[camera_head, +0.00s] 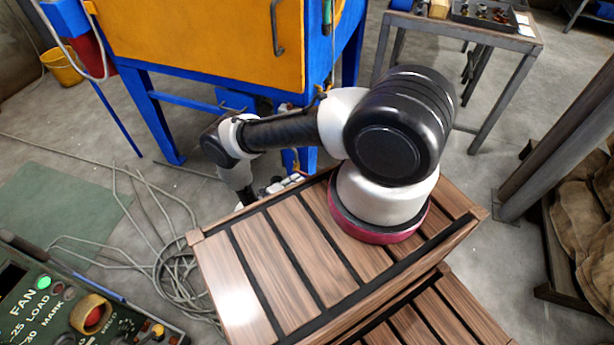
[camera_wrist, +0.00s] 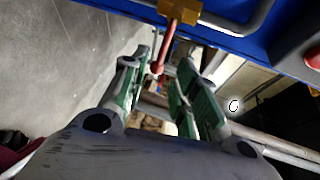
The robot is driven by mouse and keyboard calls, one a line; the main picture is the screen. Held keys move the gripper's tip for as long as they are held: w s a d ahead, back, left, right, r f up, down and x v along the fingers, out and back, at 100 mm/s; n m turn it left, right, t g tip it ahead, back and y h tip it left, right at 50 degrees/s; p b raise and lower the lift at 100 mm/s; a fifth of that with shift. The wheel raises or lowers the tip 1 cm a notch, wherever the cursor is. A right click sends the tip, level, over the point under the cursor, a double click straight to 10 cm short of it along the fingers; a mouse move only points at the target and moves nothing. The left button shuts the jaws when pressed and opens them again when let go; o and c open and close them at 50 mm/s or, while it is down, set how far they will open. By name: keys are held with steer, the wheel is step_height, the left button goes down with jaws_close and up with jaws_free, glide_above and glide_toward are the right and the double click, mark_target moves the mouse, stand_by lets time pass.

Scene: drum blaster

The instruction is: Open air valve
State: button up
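The air valve shows in the wrist view as a brass body (camera_wrist: 179,12) on the blue frame, with a thin red lever (camera_wrist: 165,48) hanging down to a rounded end. My gripper (camera_wrist: 163,68) is open, with green-padded fingers on either side of the lever's lower end. I cannot tell how deep the lever sits between them or whether either finger touches it. In the head view my arm reaches down beside the blaster's blue legs. The gripper is mostly hidden there, and I cannot make out the valve clearly.
The blaster cabinet (camera_head: 205,38) has an orange door and blue legs. Loose grey hoses (camera_head: 175,268) lie on the floor at left. A metal table (camera_head: 480,33) stands at back right. A grey pipe bends along the blue frame near the valve.

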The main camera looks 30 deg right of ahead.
mark_target(305, 174)
steer(key=x, duration=0.7)
steer(key=shift+d, duration=0.35)
jaws_close()
